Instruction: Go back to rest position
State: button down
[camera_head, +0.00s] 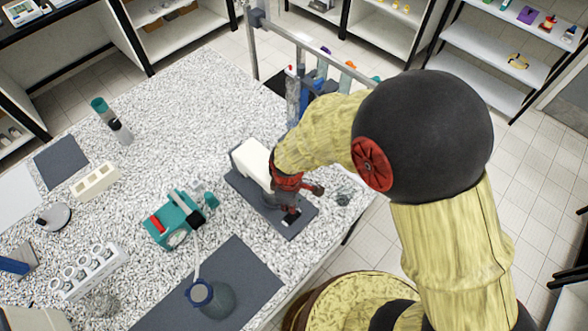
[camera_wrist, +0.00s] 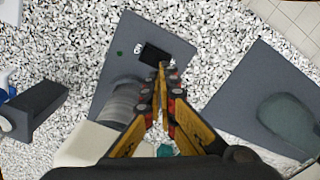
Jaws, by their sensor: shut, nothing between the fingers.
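My gripper (camera_wrist: 164,70) is shut and empty, its yellow fingertips meeting in the wrist view. In the head view its red part (camera_head: 287,182) hangs over the sieve shaker, in front of the white column. The shaker has a dark grey base (camera_head: 246,190) and a white column (camera_head: 252,160). In the wrist view the shaker's grey base (camera_wrist: 180,48) carries a black panel (camera_wrist: 154,53) and a small green button (camera_wrist: 120,53). A silvery cylinder (camera_wrist: 122,101) stands left of the fingers. The gripper hides part of the shaker, and I cannot tell whether the fingers touch it.
A teal device (camera_head: 174,219) stands left of the shaker. A glass flask (camera_head: 212,300) stands on a dark mat (camera_head: 250,270) in front. A white rack (camera_head: 90,272) and a white block (camera_head: 95,181) are further left. Tall tubes and a metal frame (camera_head: 290,35) rise behind the arm.

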jog(key=shift+s, duration=0.1)
jog(key=s+d+r+m+t+b, duration=0.2)
jog(key=s+d+r+m+b, duration=0.1)
jog(key=d+r+m+b, duration=0.5)
jog(key=s+d+r+m+t+b, duration=0.3)
jog(key=d+r+m+b, duration=0.4)
jog(key=d, duration=0.7)
notch_tip(320, 180, up, 2)
jog(key=shift+s+d+r+m+t+b, duration=0.2)
jog(key=shift+s+d+m+t+b, duration=0.15)
jog(key=shift+s+b, duration=0.3)
